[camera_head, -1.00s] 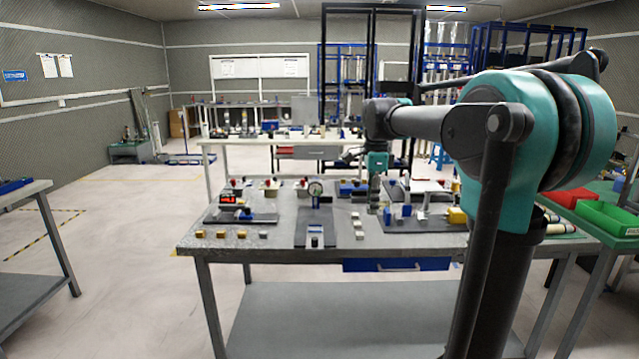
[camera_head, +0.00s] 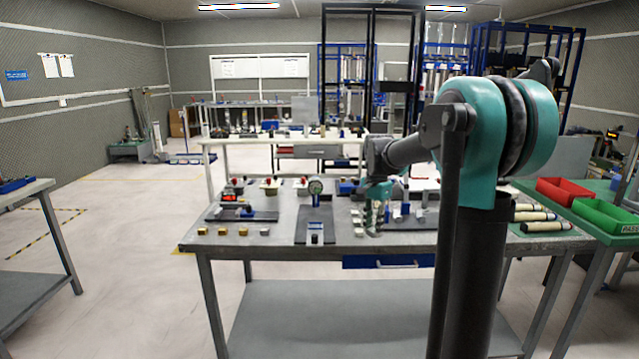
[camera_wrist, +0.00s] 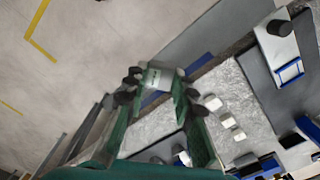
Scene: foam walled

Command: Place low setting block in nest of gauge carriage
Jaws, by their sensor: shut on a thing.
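My gripper (camera_wrist: 158,80) is shut on a small silver block (camera_wrist: 159,75) with a pale face, held between its fingertips; its marking is not readable. In the head view my gripper (camera_head: 373,222) hangs over the near part of the bench, right of the gauge plate. The gauge carriage (camera_head: 316,238) is a small light block with blue sides at the front of the dark plate, below the dial gauge (camera_head: 315,187). In the wrist view the blue-edged carriage (camera_wrist: 289,71) lies right of my gripper, apart from the held block.
Several small pale blocks stand in a row (camera_head: 357,222) between my gripper and the gauge plate (camera_head: 300,237). Several brass and grey blocks (camera_head: 222,231) lie at the front left. The bench front edge is close below my gripper.

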